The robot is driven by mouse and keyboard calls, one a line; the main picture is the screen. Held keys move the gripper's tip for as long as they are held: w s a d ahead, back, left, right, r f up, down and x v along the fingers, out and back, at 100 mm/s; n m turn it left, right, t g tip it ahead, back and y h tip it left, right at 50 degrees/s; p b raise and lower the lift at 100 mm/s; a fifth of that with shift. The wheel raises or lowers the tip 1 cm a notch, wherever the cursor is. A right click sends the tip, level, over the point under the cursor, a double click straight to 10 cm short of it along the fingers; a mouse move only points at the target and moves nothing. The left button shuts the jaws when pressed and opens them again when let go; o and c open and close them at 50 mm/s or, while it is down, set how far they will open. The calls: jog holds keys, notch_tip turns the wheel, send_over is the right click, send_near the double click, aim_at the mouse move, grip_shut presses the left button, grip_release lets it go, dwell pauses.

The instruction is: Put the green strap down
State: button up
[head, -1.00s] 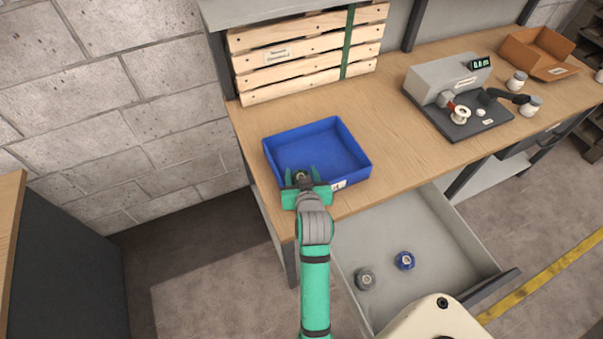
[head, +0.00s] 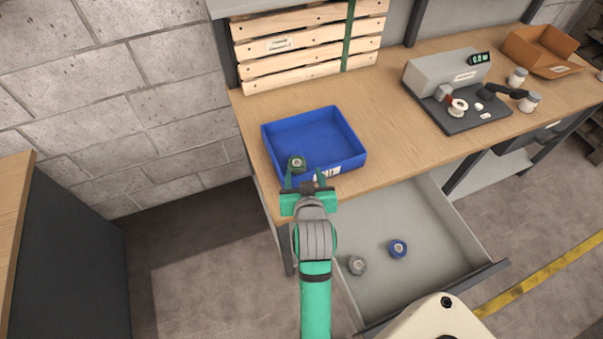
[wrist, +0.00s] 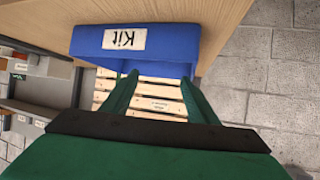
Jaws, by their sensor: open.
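The green strap (head: 297,163) is a small dark green coil with a pale centre. It sits in the near left part of the blue tray (head: 341,128), by the near wall. My gripper (head: 302,178) is open at the tray's near wall, its fingers just short of the coil, with nothing seen between them. In the wrist view, the open fingers of my gripper (wrist: 160,78) point past the tray's wall (wrist: 190,43) with its "Kit" label (wrist: 124,39). The coil does not show in that view.
An open drawer (head: 440,235) below the bench holds a grey coil (head: 357,265) and a blue coil (head: 398,249). Wooden slats (head: 300,45) with a green band stand behind the tray. A grey machine (head: 448,78) and brown box (head: 541,50) stand right. The bench between is clear.

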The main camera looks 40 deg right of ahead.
jog(key=shift+n+t+y, duration=0.5)
jog(key=shift+n+t, duration=0.1)
jog(key=shift+n, duration=0.2)
jog(key=a+f, duration=0.1)
jog(key=a, duration=0.2)
jog(key=s+a+f, duration=0.1)
jog(key=a+f, duration=0.1)
jog(key=a, duration=0.1)
jog(key=s+a+f, duration=0.1)
jog(key=a, duration=0.2)
jog(key=shift+s+f, duration=0.25)
jog(key=shift+f, duration=0.15)
jog(key=s+a+f+n+t+y, duration=0.2)
jog(key=s+a+f+n+y, duration=0.15)
jog(key=s+a, duration=0.95)
jog(key=s+a+r+n+t+y, duration=0.1)
jog(key=s+a+r, duration=0.2)
jog(key=s+a, duration=0.3)
jog(key=shift+s+r+t+y, duration=0.15)
jog(key=shift+s+t+y, duration=0.25)
jog(key=shift+s, duration=1.45)
